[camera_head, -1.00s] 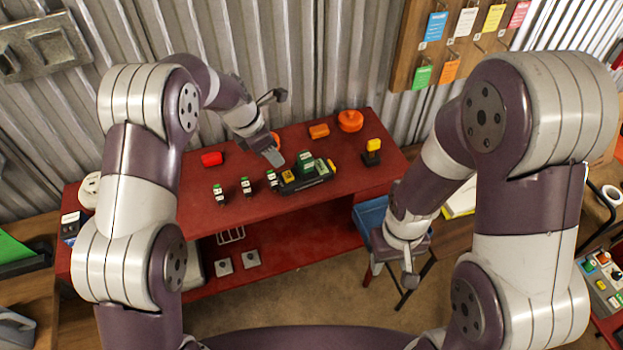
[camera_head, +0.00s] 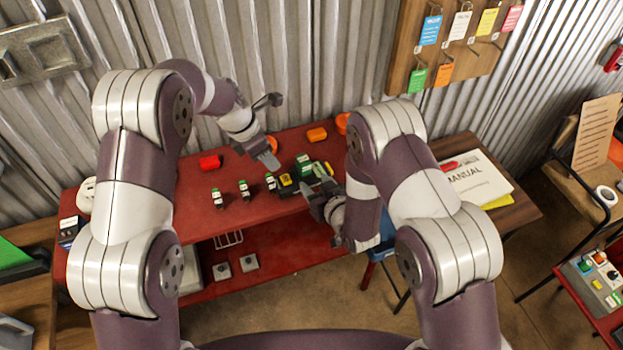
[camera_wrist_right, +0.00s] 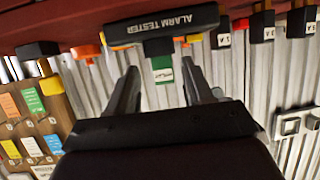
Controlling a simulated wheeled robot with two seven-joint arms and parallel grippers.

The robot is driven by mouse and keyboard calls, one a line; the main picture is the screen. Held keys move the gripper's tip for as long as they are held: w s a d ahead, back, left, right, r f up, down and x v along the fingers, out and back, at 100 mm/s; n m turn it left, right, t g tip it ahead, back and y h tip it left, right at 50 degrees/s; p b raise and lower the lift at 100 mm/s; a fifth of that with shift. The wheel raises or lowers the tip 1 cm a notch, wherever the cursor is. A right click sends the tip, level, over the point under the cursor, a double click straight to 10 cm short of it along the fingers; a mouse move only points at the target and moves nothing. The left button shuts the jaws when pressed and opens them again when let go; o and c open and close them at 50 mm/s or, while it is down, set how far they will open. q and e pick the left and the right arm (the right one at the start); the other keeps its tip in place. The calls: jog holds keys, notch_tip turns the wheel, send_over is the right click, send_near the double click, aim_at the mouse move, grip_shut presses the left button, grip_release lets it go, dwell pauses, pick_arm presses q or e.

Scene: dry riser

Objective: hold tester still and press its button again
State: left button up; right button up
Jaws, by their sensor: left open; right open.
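The alarm tester (camera_wrist_right: 165,24) is a black bar with its name in white, on the red bench. In the head view the tester (camera_head: 287,191) is partly hidden by my right gripper. A green block (camera_wrist_right: 162,73) with a white label shows beside it, between the right fingers in the wrist picture; contact cannot be told. My right gripper (camera_wrist_right: 160,85) is open at the tester's right end in the head view (camera_head: 318,190). My left gripper (camera_head: 267,158) is open above the bench, left of and behind the tester. The button cannot be made out.
A manual (camera_head: 470,178) lies on the wooden table at right. A corrugated wall closes the back.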

aim_at(307, 175)
jog(key=x, duration=0.5)
jog(key=shift+w+f, duration=0.15)
jog(key=shift+f, duration=0.05)
jog(key=c, duration=0.9)
pick_arm(q)
grip_shut()
jog(key=shift+a, duration=0.1)
dwell(0.6)
